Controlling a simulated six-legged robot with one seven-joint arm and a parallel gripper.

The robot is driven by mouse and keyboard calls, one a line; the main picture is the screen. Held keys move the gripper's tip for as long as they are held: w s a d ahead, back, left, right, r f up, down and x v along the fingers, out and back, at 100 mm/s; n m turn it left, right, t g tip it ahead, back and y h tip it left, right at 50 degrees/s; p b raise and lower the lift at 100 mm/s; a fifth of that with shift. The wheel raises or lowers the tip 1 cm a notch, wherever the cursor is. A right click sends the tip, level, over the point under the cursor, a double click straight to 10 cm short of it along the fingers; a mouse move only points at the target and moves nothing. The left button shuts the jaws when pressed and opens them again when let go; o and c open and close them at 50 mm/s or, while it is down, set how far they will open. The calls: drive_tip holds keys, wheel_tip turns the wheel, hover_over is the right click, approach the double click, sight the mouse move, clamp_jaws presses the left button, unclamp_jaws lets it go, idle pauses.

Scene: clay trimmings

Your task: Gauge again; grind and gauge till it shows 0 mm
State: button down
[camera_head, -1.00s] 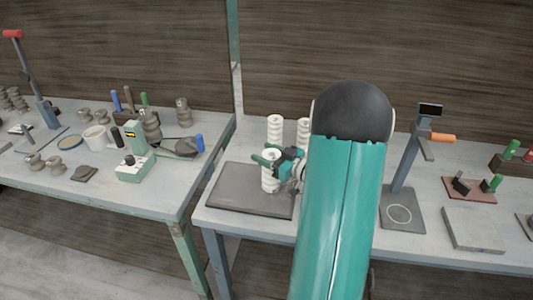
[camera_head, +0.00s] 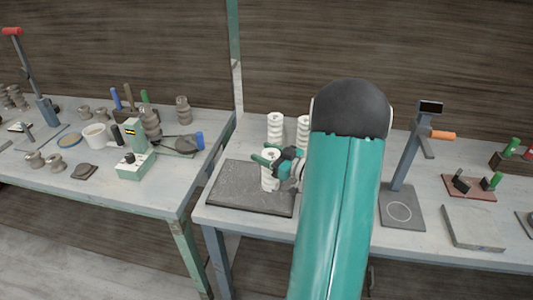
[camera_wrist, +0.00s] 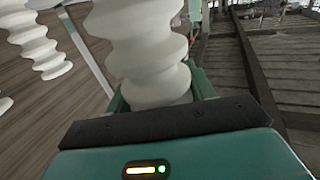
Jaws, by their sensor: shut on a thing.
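My gripper (camera_head: 264,160) is shut on a white ribbed insulator (camera_head: 269,180). The held insulator is upright at the dark flat plate (camera_head: 235,187) on the right-hand bench; I cannot tell whether its foot touches the plate. In the wrist view the held insulator (camera_wrist: 150,50) fills the upper middle between the jaws, its top cut off. The gauge stand (camera_head: 405,165) is to the right, with a small dark display (camera_head: 430,108), an orange handle (camera_head: 442,137) and a circle marked on its base (camera_head: 398,213). I cannot read any number on the display.
More white insulators (camera_head: 275,127) stand behind the plate. A grey slab (camera_head: 472,228) and a reddish block with clamps (camera_head: 470,187) lie right of the gauge. A gap separates the benches.

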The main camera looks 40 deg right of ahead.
drive_tip(key=shift+w+a+r, duration=0.15)
drive_tip(key=shift+w+a, duration=0.7)
drive_tip(key=shift+w, duration=0.25)
drive_tip(key=w+a, duration=0.5)
drive_tip(key=w, duration=0.1)
drive_tip(key=shift+w+f, duration=0.2)
drive_tip(key=shift+f, duration=0.1)
idle(0.4)
drive_tip(key=shift+r, duration=0.1)
drive_tip(key=shift+r, duration=2.6)
